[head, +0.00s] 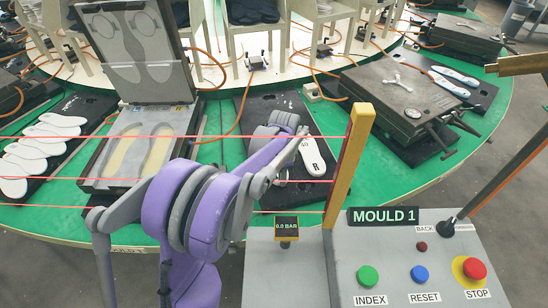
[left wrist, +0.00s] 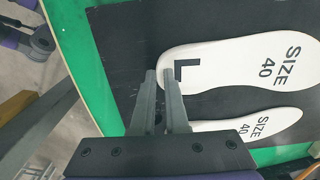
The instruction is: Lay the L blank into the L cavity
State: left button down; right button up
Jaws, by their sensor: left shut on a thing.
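In the left wrist view the white L blank (left wrist: 235,62), marked L and SIZE 40, is over a black mat. My left gripper (left wrist: 160,76) is shut on the edge of its L-marked end. A second SIZE 40 blank (left wrist: 262,125) lies beside it, partly hidden by my gripper. In the head view my left gripper (head: 302,132) is over the mat right of the open mould (head: 98,186), next to a white blank (head: 318,160); I cannot tell which one. The mould's lower half has two pale yellow cavities (head: 122,155); no L mark is readable there.
Red beams cross in front of the mould, reaching a yellow post (head: 346,165). A control panel (head: 410,270) with several buttons stands at front right. A closed mould (head: 395,100) sits at right. White blanks (head: 45,148) lie on a black mat at left.

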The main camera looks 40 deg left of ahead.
pick_arm(q)
jog(key=shift+r, duration=0.2)
dwell(0.3)
jog(key=shift+r+p, duration=1.7)
jog(key=shift+r, duration=0.65)
